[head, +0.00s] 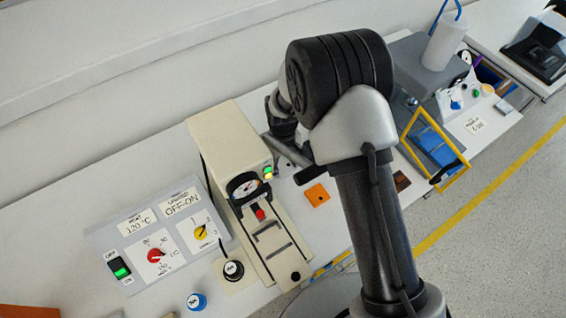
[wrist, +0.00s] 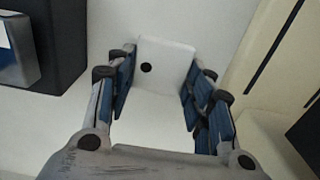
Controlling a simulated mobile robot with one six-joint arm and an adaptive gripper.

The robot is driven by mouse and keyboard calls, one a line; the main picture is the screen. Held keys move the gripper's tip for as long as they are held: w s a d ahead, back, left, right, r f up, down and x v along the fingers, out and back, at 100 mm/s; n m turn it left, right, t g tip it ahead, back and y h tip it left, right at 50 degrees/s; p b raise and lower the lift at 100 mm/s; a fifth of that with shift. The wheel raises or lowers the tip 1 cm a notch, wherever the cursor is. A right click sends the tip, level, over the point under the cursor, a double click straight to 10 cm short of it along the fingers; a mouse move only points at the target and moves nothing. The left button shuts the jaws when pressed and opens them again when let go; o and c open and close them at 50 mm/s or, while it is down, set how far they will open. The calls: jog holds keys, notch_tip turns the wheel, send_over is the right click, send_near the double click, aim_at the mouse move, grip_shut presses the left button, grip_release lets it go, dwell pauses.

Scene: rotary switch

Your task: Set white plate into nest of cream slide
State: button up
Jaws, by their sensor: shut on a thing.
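The white plate (wrist: 165,62), a flat square with a black dot, is held between the blue-padded fingers of my gripper (wrist: 158,85) in the wrist view. My gripper is shut on its two sides, with white surface beyond it. The cream slide (head: 283,262) extends from the front of the cream machine (head: 228,140) in the head view, with dark-edged markings and a black knob at its near end. I cannot make out the nest clearly. In the head view my arm hides the plate and most of my gripper, which is right of the machine.
A control panel (head: 140,222) with red and yellow knobs is left of the machine. An orange plate (head: 317,194) lies right of the slide. A yellow frame (head: 462,158) stands further right. A dark block (wrist: 60,45) and cream body (wrist: 262,50) flank my gripper.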

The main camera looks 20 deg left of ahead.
aim_at(283, 166)
jog(key=shift+f, duration=0.1)
jog(key=o, duration=1.1)
jog(key=shift+c, duration=0.2)
notch_tip(283, 166, up, 12)
jog(key=p, duration=0.3)
jog(key=shift+r, duration=0.2)
